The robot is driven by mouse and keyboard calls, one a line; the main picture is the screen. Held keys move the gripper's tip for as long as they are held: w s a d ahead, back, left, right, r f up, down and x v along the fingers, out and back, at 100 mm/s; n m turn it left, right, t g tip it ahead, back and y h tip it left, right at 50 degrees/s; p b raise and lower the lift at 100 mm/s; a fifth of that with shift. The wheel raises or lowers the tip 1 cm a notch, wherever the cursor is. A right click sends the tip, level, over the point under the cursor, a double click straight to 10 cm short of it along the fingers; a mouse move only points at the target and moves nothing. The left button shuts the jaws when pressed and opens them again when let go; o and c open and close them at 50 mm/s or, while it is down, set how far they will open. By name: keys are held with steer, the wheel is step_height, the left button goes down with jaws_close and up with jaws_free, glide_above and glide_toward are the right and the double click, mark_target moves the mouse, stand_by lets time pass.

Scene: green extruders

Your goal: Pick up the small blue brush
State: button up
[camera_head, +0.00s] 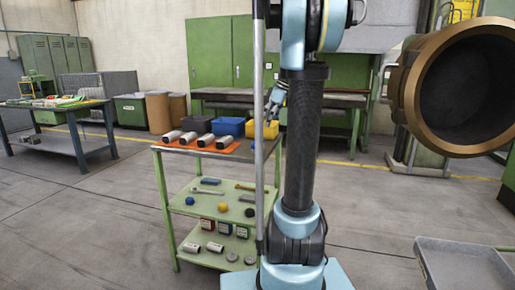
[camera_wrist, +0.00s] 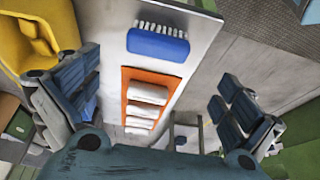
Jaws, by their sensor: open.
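The small blue brush (camera_wrist: 157,46) lies on the grey top of the green cart, with pale bristles along its upper edge in the wrist view. It is beside the end of an orange mat (camera_wrist: 126,85), apart from it. My gripper (camera_wrist: 155,88) is open and empty, its fingers spread wide at left and right of the wrist view. The brush shows between and beyond the fingertips, not touched by them. In the head view my gripper (camera_head: 275,102) hangs above the cart's right end, by the yellow bin (camera_head: 262,129). There the brush is mostly hidden.
Several pale cylinders (camera_wrist: 147,95) lie on the mat. The yellow bin (camera_wrist: 35,45) is close to my left finger. Lower shelves (camera_head: 205,211) hold small tools and balls.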

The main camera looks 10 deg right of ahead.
mark_target(259, 140)
steer(key=x, duration=0.6)
steer(key=shift+a+f, duration=0.1)
steer(key=shift+f, duration=0.05)
steer(key=shift+w+x, duration=0.15)
steer(key=shift+x, duration=1.1)
steer(key=shift+w+x, duration=0.15)
steer(key=shift+x, duration=1.15)
steer(key=shift+c, duration=0.6)
steer(key=c, duration=0.8)
